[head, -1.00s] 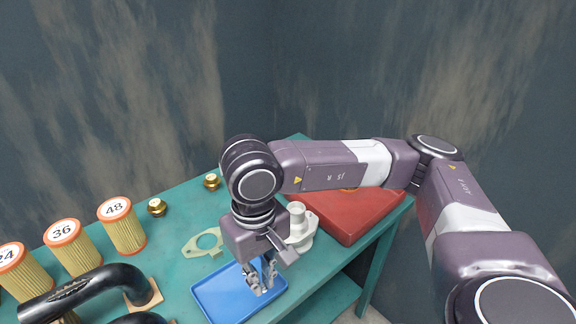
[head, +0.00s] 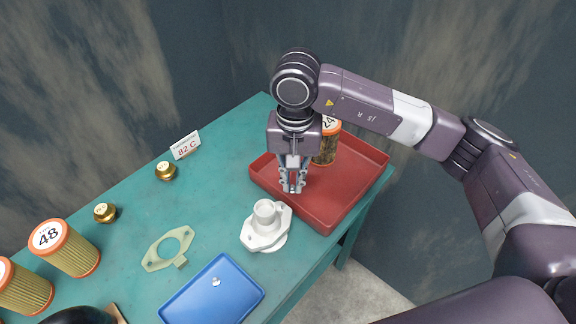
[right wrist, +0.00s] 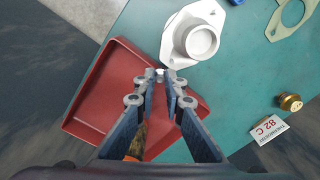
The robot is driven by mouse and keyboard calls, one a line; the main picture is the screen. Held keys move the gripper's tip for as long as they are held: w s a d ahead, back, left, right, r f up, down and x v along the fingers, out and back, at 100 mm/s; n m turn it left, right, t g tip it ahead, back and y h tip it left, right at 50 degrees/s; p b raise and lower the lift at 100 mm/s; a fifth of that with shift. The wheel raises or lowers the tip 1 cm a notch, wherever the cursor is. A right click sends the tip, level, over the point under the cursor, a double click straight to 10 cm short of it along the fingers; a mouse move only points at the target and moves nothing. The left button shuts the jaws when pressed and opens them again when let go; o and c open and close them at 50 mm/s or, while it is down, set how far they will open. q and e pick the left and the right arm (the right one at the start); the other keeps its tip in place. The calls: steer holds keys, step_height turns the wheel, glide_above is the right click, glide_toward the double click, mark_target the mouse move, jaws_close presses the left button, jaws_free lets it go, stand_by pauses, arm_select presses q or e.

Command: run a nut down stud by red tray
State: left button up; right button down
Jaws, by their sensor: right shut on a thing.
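My right gripper (head: 292,189) points down over the near left part of the red tray (head: 335,215), beyond the white housing. In the right wrist view its fingers (right wrist: 160,76) are closed on a small pale metal nut (right wrist: 159,72), mostly hidden between the tips. The white flanged housing (head: 262,226) with an upright round neck stands beside the red tray; it also shows in the right wrist view (right wrist: 176,52). I cannot make out its studs clearly. The blue tray (head: 240,299) holds small shiny hardware (head: 215,282), probably a nut. My left gripper is not in view.
An orange-capped filter (head: 325,150) stands in the red tray behind my gripper. A pale green gasket (head: 153,258), brass thermostats (head: 166,170), an "82 C" card (head: 186,146) and a "48" filter (head: 70,250) are on the green table.

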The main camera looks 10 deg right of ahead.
steer(key=shift+m, duration=0.6)
steer(key=a+f, duration=0.1)
steer(key=f, duration=0.1)
steer(key=w+a+f, duration=0.1)
steer(key=shift+a+f+b, duration=0.1)
steer(key=shift+f+b, duration=0.25)
steer(key=shift+f, duration=0.35)
step_height(320, 180, down, 2)
steer(key=shift+b, duration=0.4)
steer(key=shift+f, duration=0.25)
steer(key=shift+r, duration=0.1)
arm_select(q)
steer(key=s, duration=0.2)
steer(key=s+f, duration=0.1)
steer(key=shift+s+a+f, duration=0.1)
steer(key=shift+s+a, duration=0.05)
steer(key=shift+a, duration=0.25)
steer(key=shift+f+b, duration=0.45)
steer(key=shift+b, duration=0.05)
